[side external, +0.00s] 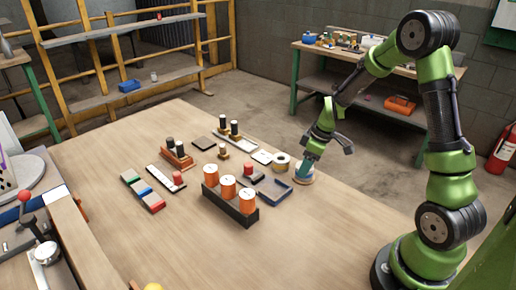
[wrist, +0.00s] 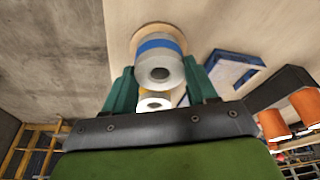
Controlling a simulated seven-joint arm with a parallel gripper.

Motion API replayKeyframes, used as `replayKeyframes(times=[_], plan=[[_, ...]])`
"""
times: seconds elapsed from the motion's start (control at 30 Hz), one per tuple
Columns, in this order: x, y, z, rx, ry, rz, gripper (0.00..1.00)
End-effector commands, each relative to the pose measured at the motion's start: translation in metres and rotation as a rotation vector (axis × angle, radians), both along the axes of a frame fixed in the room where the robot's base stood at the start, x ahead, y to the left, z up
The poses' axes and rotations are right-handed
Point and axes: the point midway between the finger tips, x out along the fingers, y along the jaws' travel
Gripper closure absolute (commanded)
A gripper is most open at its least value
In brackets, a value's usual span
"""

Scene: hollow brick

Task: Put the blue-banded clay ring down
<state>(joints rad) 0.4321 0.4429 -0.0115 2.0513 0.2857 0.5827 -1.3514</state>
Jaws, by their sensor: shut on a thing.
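The blue-banded clay ring (wrist: 158,47) is pale grey with a dark centre hole and a blue band. My gripper (wrist: 160,80) is shut on it, with one teal finger on each side in the wrist view. In the side external view my gripper (side external: 305,167) points down at the right end of the group of objects, low over a round tan disc (side external: 303,181). The fingers mostly hide the ring there. The ring appears at or just above the disc; I cannot tell whether they touch.
Another ring-shaped roll (side external: 281,161) stands close left of my gripper. A blue-edged tray (side external: 278,193) lies just in front. A dark rack with orange spools (side external: 246,200) stands left of the tray. Bare tabletop (side external: 340,215) lies to the right.

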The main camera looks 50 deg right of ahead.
Motion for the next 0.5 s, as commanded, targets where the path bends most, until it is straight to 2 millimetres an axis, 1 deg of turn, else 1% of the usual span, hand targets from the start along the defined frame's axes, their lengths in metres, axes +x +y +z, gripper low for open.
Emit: replayKeyframes(times=[0.03, 0.07, 0.2, 0.5], plan=[[-0.0002, 0.0, -0.0019, 0.001, 0.0, -0.001, 0.77], [-0.0003, 0.0001, -0.0019, 0.001, 0.0, -0.001, 0.4], [-0.0002, 0.0001, -0.0016, 0.001, 0.0, -0.001, 0.19], [0.0, 0.0, -0.0003, 0.0, 0.0, 0.0, 0.18]])
